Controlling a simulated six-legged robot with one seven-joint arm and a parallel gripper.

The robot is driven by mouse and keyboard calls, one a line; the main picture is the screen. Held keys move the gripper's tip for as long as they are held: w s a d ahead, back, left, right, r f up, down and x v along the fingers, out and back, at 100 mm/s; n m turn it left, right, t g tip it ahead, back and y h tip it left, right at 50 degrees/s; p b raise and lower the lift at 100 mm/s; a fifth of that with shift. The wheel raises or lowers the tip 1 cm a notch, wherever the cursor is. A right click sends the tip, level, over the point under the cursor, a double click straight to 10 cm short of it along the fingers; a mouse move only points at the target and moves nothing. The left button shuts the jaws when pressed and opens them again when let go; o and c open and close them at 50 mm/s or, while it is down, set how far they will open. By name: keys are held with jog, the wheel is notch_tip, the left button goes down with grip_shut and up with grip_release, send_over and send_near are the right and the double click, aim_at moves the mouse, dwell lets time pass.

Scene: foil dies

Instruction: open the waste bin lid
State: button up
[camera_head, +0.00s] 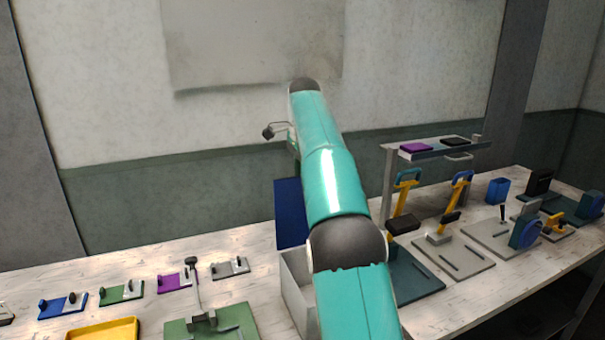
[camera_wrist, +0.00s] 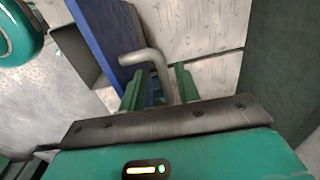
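The waste bin is a pale grey box (camera_head: 296,290) on the bench, partly hidden behind my arm; its side also shows in the wrist view (camera_wrist: 78,55). Its blue lid (camera_head: 290,212) stands raised, about upright, at the back of the box. In the wrist view the lid (camera_wrist: 103,38) is a blue panel with a grey bent handle (camera_wrist: 153,58) on it. My gripper (camera_wrist: 159,86) is open, its green fingers apart on either side of the handle's lower leg, with gaps showing. In the head view my arm hides most of the gripper.
To the right stand yellow-handled presses (camera_head: 404,200) on plates, and a grey rack (camera_head: 440,150). To the left lie small coloured blocks on plates (camera_head: 176,282), a yellow tray (camera_head: 103,330) and a green plate with an upright lever (camera_head: 205,318). The wall rises behind the bench.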

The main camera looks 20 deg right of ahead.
jog(key=shift+r, duration=0.1)
jog(key=shift+w+r, duration=0.15)
jog(key=shift+r, duration=1.2)
jog(key=s+a+r, duration=0.3)
jog(key=s+r, duration=0.7)
jog(key=s, duration=0.4)
jog(key=shift+a, duration=0.4)
